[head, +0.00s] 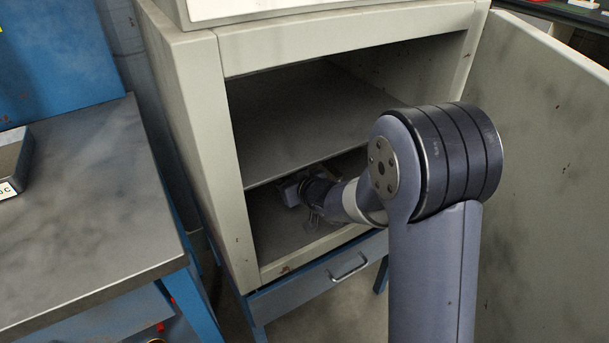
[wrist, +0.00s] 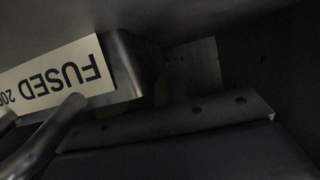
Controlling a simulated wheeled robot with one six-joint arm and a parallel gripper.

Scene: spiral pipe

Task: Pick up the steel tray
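My gripper (head: 312,198) is inside the lower space of the cabinet, below the shelf, in the head view. In the wrist view my gripper's two fingers (wrist: 43,107) show at the lower left, with a gap between their tips. Close in front of them is a dark metal piece (wrist: 130,65) with a rounded corner and a white label, upside down, reading "FUSED 200". It may be the steel tray, but only a part shows. I see nothing held between the fingers. In the head view my arm and the shelf hide what is in front of the gripper.
The grey cabinet (head: 195,120) stands open, its door (head: 545,150) out to the right. Its shelf (head: 290,120) is bare and lies above my gripper. A blue drawer (head: 315,285) sits below. On the left, a workbench (head: 90,220) carries a labelled metal container (head: 12,158).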

